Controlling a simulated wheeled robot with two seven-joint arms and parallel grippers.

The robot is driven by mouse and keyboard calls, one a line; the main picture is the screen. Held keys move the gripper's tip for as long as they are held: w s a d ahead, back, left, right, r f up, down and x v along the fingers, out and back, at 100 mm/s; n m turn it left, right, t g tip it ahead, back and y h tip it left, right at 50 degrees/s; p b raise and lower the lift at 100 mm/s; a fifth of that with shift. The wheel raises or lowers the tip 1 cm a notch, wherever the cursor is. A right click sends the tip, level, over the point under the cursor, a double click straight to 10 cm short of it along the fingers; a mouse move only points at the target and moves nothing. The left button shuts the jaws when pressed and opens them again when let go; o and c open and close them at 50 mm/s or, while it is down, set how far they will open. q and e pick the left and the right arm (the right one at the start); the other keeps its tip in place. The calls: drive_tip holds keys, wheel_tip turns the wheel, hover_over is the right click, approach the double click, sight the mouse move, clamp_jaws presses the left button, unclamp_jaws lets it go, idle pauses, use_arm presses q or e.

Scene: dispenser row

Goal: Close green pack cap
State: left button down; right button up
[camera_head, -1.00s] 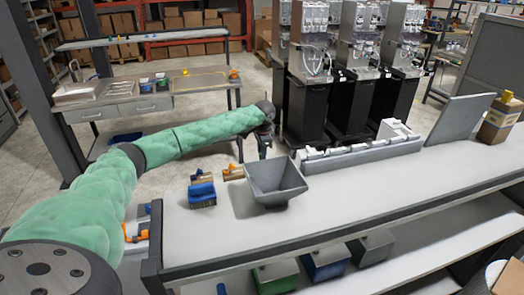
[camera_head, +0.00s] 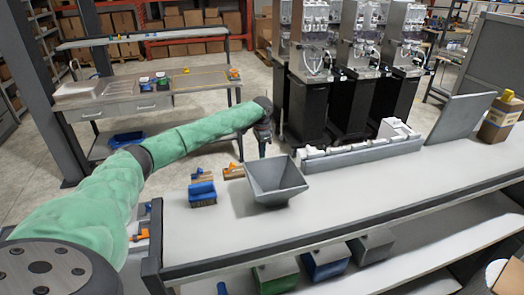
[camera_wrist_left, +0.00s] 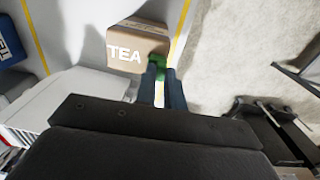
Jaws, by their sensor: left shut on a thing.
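A brown pack (camera_wrist_left: 138,42) marked TEA shows in the left wrist view, just beyond my left fingertips. A green cap (camera_wrist_left: 158,63) is at the pack's lower right corner in that view. My left gripper (camera_wrist_left: 160,80) is shut on the green cap, with a dark finger on each side of it. In the head view my left gripper (camera_head: 263,150) points down behind the grey hopper (camera_head: 275,185), past the far edge of the near table. The pack cannot be made out in the head view. The cap's seating is partly hidden by the fingers. My right gripper is not in view.
Black-and-steel dispensers (camera_head: 350,105) stand behind the near table (camera_head: 330,215). Blue (camera_head: 202,193) and orange-brown brushes lie left of the hopper. A long grey tray (camera_head: 362,155) is to its right. A white box-like part (camera_wrist_left: 45,105) is left of my gripper in the wrist view.

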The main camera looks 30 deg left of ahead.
use_arm(q)
drive_tip(key=c, duration=1.5)
unclamp_jaws()
drive_tip(key=shift+o, duration=0.2)
